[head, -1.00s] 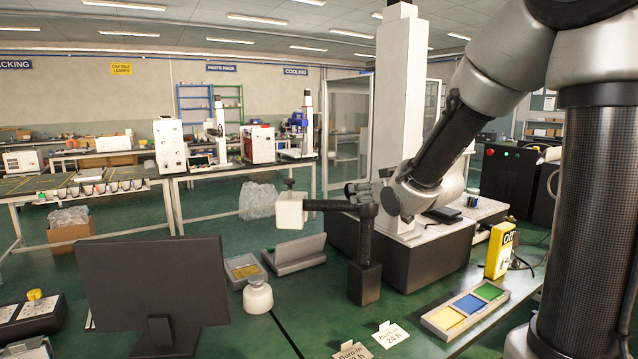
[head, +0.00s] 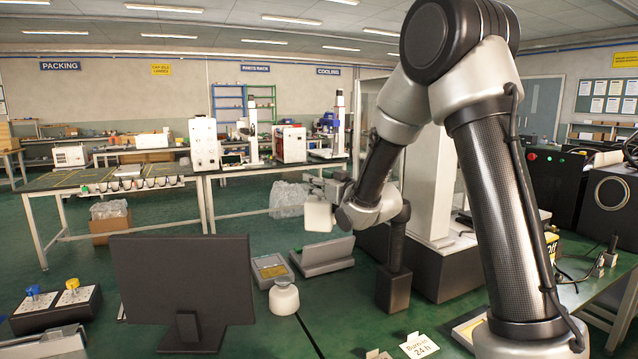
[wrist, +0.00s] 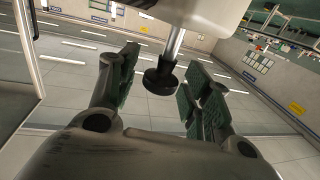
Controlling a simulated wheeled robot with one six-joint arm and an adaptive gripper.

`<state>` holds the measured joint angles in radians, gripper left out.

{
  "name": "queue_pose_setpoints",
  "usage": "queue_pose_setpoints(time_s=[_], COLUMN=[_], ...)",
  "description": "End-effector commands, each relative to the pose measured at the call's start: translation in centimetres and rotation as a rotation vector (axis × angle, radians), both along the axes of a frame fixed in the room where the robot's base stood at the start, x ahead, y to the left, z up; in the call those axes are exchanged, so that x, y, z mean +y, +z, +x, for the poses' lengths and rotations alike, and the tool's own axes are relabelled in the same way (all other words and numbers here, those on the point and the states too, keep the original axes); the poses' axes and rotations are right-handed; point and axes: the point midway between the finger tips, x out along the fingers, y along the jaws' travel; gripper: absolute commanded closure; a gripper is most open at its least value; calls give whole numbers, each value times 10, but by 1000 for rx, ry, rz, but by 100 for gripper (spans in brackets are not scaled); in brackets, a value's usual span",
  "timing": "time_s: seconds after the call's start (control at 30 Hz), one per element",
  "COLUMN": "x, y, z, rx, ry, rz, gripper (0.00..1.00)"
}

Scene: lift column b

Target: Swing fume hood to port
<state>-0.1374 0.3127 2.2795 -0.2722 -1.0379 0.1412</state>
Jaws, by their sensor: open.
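The fume hood is a white block-shaped head (head: 318,216) at the end of a dark arm on a black post (head: 393,288), behind the monitor in the head view. The wrist view shows part of its white body (wrist: 205,10), with a metal stem and a round black knob (wrist: 160,80). My gripper (head: 320,184) is at the top of the hood and hides the knob in the head view. In the wrist view, my gripper (wrist: 162,92) is open, one finger on each side of the knob, with visible gaps. Much of the hood's arm is hidden behind my wrist.
A black monitor (head: 185,285) stands at the front left. A white jar (head: 284,297), a yellow-grey tray (head: 270,268) and a grey slanted stand (head: 322,256) sit below the hood. A white column (head: 428,185) rises right behind my arm.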

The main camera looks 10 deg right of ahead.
Motion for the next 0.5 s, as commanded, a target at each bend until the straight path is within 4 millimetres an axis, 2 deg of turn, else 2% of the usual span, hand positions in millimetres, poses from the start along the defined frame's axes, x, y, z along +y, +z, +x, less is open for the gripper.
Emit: queue_pose_setpoints(time_s=[0.2,0.47,0.5], x=[0,0,0], y=[0,0,0], z=[0,0,0], rx=[0,0,0], ry=[0,0,0], rz=[0,0,0], gripper=[53,100,100])
